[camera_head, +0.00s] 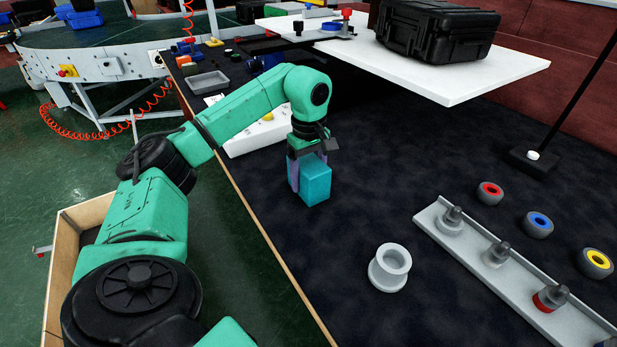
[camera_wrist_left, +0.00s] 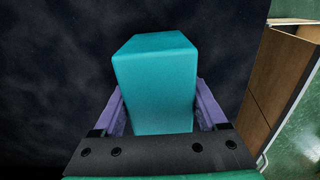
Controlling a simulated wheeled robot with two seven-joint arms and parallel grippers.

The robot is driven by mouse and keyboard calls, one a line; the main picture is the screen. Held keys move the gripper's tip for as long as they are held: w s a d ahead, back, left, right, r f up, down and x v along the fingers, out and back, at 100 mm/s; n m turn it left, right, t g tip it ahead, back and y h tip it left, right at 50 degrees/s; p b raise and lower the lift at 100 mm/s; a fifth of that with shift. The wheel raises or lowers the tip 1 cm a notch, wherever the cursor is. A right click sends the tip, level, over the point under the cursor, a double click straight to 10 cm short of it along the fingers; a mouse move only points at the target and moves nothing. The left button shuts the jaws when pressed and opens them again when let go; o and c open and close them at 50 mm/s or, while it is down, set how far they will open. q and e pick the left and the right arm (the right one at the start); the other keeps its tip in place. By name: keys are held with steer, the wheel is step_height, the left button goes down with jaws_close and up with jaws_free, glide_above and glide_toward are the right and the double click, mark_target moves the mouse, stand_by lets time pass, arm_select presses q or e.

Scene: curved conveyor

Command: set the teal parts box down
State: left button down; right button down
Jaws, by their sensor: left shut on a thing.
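The teal parts box (camera_head: 316,185) is a plain teal block at the black table's left part, in the middle of the head view. My left gripper (camera_head: 305,178) points down over it, with its purple fingers on the box's sides. In the left wrist view the box (camera_wrist_left: 156,80) stands between the two purple fingers (camera_wrist_left: 158,110), which are shut on it. The box's underside is at or just above the black table top (camera_head: 340,240); I cannot tell whether it touches. My right gripper is in neither view.
A grey ring-shaped part (camera_head: 390,267) stands in front and right of the box. A raised white shelf (camera_head: 450,88) carries a black case (camera_head: 437,30). Table around the box is clear.

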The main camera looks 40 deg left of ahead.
mark_target(309, 162)
arm_select(q)
jaws_free()
steer(key=shift+r, duration=0.1)
step_height(309, 162, up, 8)
steer(key=shift+f+p, duration=0.1)
steer(key=shift+p, duration=1)
step_height(309, 162, up, 4)
steer(key=p, duration=0.2)
steer(key=shift+r+p, duration=0.25)
steer(key=shift+p, duration=0.1)
steer(key=shift+f, duration=0.1)
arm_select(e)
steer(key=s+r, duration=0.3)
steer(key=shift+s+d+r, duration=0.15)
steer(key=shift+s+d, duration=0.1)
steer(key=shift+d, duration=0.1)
